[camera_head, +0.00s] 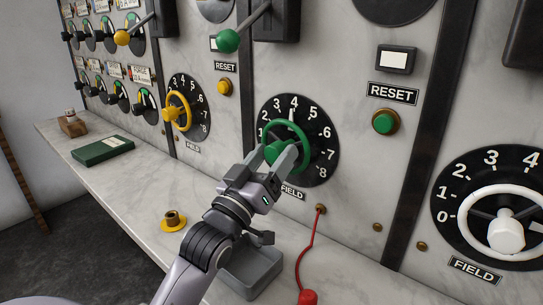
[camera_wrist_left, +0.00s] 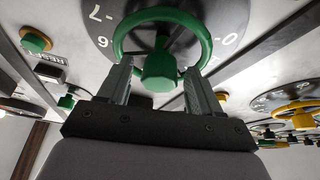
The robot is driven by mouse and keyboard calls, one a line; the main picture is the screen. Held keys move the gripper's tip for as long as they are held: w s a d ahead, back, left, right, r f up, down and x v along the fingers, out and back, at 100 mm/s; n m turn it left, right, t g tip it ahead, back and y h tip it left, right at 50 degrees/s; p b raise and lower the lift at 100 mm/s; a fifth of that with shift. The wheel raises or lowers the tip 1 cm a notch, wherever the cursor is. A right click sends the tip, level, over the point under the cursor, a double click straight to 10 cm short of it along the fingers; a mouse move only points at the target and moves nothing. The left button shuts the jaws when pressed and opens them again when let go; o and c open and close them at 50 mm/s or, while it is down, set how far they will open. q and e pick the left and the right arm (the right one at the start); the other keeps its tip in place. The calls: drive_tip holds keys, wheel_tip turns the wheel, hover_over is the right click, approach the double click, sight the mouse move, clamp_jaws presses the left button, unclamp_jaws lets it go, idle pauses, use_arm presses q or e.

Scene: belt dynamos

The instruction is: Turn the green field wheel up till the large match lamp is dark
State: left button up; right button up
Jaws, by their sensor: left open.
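The green field wheel (camera_head: 302,158) is mounted on a black dial (camera_head: 318,130) numbered up to 8, with a FIELD plate below. Its green hub faces out, and I cannot read a setting on it. My left gripper (camera_head: 280,157) is at the wheel, open, its fingers on either side of the hub. The left wrist view shows the wheel (camera_wrist_left: 205,42) and the hub (camera_wrist_left: 159,72) between the spread fingers; I cannot tell whether they touch. I cannot identify the large match lamp in either view. My right gripper is not in view.
A yellow wheel (camera_head: 178,111) is left of the green one, a white wheel (camera_head: 505,235) right. A green RESET button (camera_head: 384,122) is on the panel. The shelf holds a green book (camera_head: 102,149), a yellow flanged piece (camera_head: 173,221) and a grey box (camera_head: 252,272). A red cable (camera_head: 307,245) hangs right.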

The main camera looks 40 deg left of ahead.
use_arm(q)
drive_tip(key=shift+c, duration=0.3)
drive_tip(key=c, duration=1)
drive_tip(key=shift+m+h, duration=0.4)
drive_tip(key=shift+m, duration=0.1)
drive_tip(key=m+h+p, duration=0.1)
drive_tip(key=m+h, duration=0.1)
drive_tip(key=m, duration=0.2)
drive_tip(key=m+h+p, duration=0.1)
drive_tip(key=m+h, duration=0.1)
drive_tip(key=m, duration=0.2)
drive_tip(key=shift+a+r+g+p, duration=0.1)
drive_tip(key=shift+a+g+p, duration=0.05)
drive_tip(key=shift+g+p, duration=0.2)
drive_tip(key=m+g+h+p, duration=0.1)
drive_tip(key=m+h+p, duration=0.1)
drive_tip(key=m, duration=0.2)
drive_tip(key=shift+m, duration=0.4)
drive_tip(key=shift+a+m+g+h+p, duration=0.1)
drive_tip(key=shift+m+g+h+p, duration=0.4)
drive_tip(key=shift+m, duration=1)
drive_tip(key=shift+h, duration=0.3)
